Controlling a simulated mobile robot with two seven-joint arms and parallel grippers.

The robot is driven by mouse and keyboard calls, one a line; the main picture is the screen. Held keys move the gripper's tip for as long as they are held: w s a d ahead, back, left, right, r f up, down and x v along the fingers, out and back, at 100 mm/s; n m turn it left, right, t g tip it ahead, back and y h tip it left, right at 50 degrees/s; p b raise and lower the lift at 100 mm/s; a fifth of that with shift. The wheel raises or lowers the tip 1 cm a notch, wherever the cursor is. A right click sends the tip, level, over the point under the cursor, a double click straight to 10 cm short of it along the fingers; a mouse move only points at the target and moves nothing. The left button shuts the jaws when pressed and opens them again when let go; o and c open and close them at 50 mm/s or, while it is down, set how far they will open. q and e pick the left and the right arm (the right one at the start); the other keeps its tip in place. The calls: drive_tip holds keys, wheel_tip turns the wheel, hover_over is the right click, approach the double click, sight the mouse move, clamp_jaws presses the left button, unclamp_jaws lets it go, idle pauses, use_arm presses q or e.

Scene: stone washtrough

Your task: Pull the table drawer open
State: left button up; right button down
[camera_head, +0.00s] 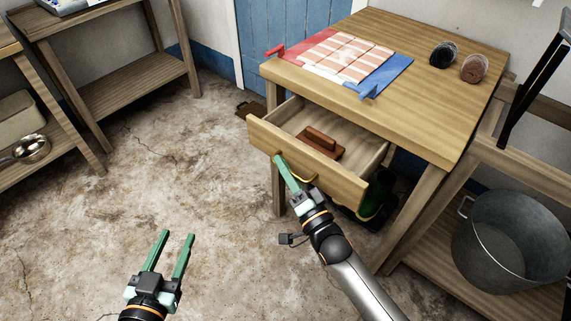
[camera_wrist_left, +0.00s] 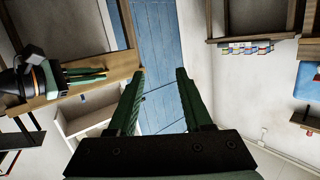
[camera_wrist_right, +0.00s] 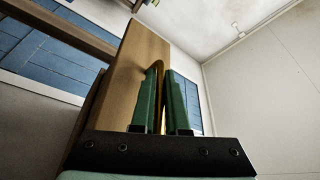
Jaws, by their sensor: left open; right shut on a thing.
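The wooden table (camera_head: 430,120) stands at the upper right of the head view. Its drawer (camera_head: 342,186) is pulled out, so its inside shows, with a reddish-brown wooden block-like item (camera_head: 320,142) in it. My right gripper (camera_head: 280,160) is at the drawer front, its green fingers shut on the brass handle (camera_wrist_right: 163,78), which shows between them in the right wrist view. The fingers and wrist partly hide the handle in the head view. My left gripper (camera_head: 177,236) is open and empty, above the floor at the lower left, away from the drawer.
On the tabletop lie a striped cloth (camera_head: 347,55), red and blue pieces and two spools (camera_head: 474,68). A metal bucket (camera_head: 508,245) stands on a low shelf at right. Wooden shelves (camera_head: 130,85) stand at left. The floor (camera_head: 150,180) between is largely clear.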

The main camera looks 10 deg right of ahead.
drive_tip(key=c, duration=1.2)
unclamp_jaws()
drive_tip(key=shift+s, duration=0.1)
drive_tip(key=shift+s+d+f, duration=0.15)
drive_tip(key=shift+s, duration=0.2)
use_arm(q)
drive_tip(key=s+f+n+g+p, duration=0.1)
drive_tip(key=s+f+g, duration=0.3)
drive_tip(key=f, duration=0.4)
drive_tip(key=shift+f+y+p, duration=0.2)
drive_tip(key=shift+y+p, duration=0.1)
drive_tip(key=shift+y, duration=0.1)
use_arm(e)
drive_tip(key=v, duration=1.1)
drive_tip(key=shift+s, duration=0.3)
